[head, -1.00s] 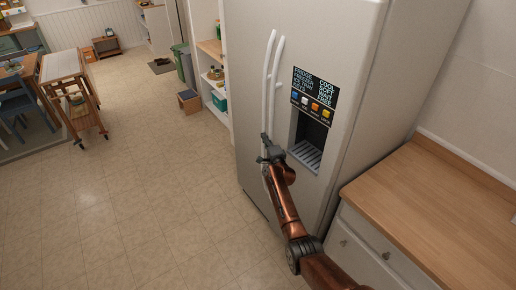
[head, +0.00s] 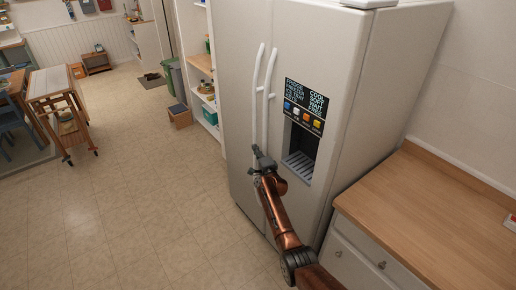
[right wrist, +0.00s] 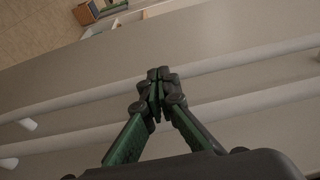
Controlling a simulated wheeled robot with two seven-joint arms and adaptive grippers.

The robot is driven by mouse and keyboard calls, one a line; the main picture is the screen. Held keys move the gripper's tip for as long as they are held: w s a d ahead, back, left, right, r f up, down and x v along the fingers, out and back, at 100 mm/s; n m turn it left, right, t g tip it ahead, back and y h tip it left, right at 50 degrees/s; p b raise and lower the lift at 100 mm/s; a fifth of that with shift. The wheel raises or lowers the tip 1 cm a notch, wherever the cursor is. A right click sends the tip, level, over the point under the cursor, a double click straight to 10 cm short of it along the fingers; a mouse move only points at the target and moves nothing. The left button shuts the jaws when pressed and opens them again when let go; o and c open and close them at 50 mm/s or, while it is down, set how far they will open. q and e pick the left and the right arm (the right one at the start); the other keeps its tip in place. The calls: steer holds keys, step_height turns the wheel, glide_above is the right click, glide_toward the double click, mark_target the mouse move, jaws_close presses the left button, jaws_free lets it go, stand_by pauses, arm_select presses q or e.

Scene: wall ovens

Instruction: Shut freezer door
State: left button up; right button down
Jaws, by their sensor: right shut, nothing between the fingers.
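A white two-door fridge-freezer (head: 330,60) stands at the centre right of the head view. Its two doors look flush, with no open gap visible. Two long white upright handles (head: 268,85) stand side by side where the doors meet. The door right of them has a dark dispenser (head: 302,145). My right gripper (head: 259,158) is at the lower part of the handles, shut and empty. In the right wrist view its closed fingertips (right wrist: 158,78) overlap the handle bars (right wrist: 230,112); I cannot tell whether they touch. My left gripper is not in view.
A wooden counter (head: 440,215) with white drawers stands close on the right of the fridge. Open shelves (head: 203,65) are beyond its left side. The tiled floor (head: 130,200) to the left is clear up to a wooden cart (head: 58,85).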

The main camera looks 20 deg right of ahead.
steer(key=s+a+p, duration=0.3)
steer(key=a, duration=0.9)
steer(key=s+d+f+n+g, duration=0.15)
steer(key=s+f, duration=0.25)
steer(key=f, duration=0.4)
steer(key=s+a+f+n+g+y, duration=0.15)
steer(key=s+f, duration=0.25)
steer(key=f, duration=0.4)
steer(key=s+d+f+n+g+h, duration=0.1)
steer(key=s+d+f+n, duration=0.15)
steer(key=f, duration=0.55)
steer(key=s+f+n+g+b, duration=0.1)
steer(key=s+f+n+g, duration=0.45)
steer(key=s+f, duration=1.7)
steer(key=s+d+f+n+g, duration=0.1)
steer(key=s+f+n+g, duration=0.15)
steer(key=s+f, duration=0.75)
steer(key=s+d+f+n+g, duration=0.1)
steer(key=s+d+f+n, duration=0.2)
steer(key=s, duration=1.3)
steer(key=s+f+n+g, duration=0.2)
steer(key=s+f, duration=0.1)
steer(key=s, duration=1)
steer(key=s+f+n+g+b, duration=0.1)
steer(key=s+f+n+g, duration=0.1)
steer(key=s, duration=1.1)
steer(key=shift+s+a+f, duration=0.15)
steer(key=shift+s+f, duration=0.15)
steer(key=shift+f, duration=0.45)
